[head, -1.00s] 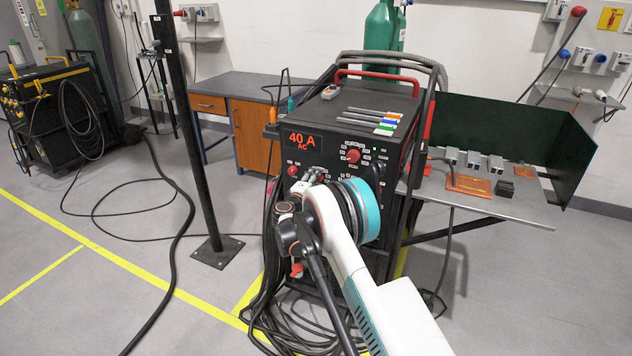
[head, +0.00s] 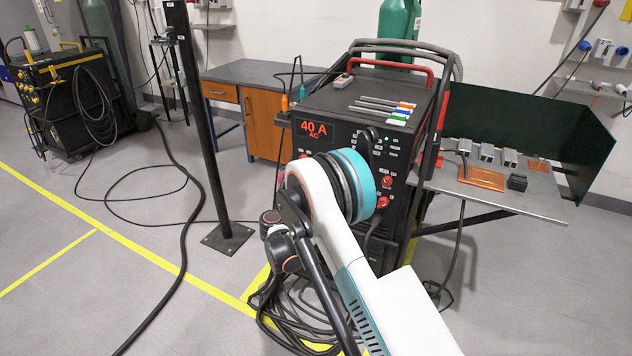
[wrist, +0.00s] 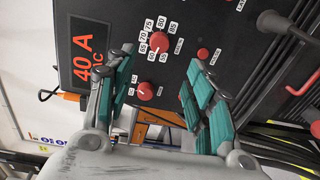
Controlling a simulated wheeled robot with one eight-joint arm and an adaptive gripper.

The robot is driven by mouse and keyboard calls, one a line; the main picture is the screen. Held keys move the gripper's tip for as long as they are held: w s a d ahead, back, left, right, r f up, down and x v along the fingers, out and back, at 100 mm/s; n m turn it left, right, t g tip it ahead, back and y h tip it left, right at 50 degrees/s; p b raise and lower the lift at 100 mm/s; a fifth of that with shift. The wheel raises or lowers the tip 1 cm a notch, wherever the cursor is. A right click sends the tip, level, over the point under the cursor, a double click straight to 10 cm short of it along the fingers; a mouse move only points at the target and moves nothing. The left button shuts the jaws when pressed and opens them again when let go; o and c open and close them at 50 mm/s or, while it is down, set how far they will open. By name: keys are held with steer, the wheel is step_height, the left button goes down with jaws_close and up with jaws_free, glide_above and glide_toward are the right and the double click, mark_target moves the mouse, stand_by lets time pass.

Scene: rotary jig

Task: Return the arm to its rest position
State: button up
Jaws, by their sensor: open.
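My arm reaches from the bottom right of the head view toward the front of a black welding machine. The machine's front panel (head: 318,150) bears a red "40 A AC" display. My gripper's fingers are hidden behind my arm in the head view. In the wrist view my gripper (wrist: 160,88) is open, with two grey fingers with teal pads spread apart and nothing between them. The panel (wrist: 225,30) lies beyond the fingers, with a large red knob (wrist: 160,45) ringed by numbers seen above the gap. The fingers do not visibly touch any knob.
A metal side table (head: 535,193) with a copper plate (head: 482,178) and a dark green screen (head: 530,135) stands at the right. A black post (head: 203,140) rises at the left. Cables (head: 290,315) coil on the floor before the machine. A wooden desk (head: 255,120) stands behind.

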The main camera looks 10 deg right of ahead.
stand_by(0.3)
steer(key=s+d+r+m+g+y, duration=0.1)
steer(key=s+d+r+m, duration=0.15)
steer(key=r, duration=0.35)
steer(key=s+d+r+m+g+y, duration=0.1)
steer(key=s+d+r+g, duration=0.1)
steer(key=s+d+r, duration=0.3)
steer(key=s+d+r+m+g+y, duration=0.2)
steer(key=s+d+r+m, duration=0.1)
steer(key=s+r, duration=0.75)
steer(key=s+a+f+m+y, duration=0.1)
steer(key=s+y, duration=0.1)
steer(key=s, duration=0.9)
steer(key=s+a+f+m+g+y, duration=0.1)
steer(key=s+m+y, duration=0.1)
steer(key=s, duration=0.9)
steer(key=s+a+f+m+y, duration=0.1)
steer(key=s+m+y, duration=0.1)
steer(key=s, duration=0.9)
steer(key=shift+s+a+f+g, duration=0.15)
steer(key=shift+a+f+g, duration=0.1)
steer(key=shift+a+g, duration=0.15)
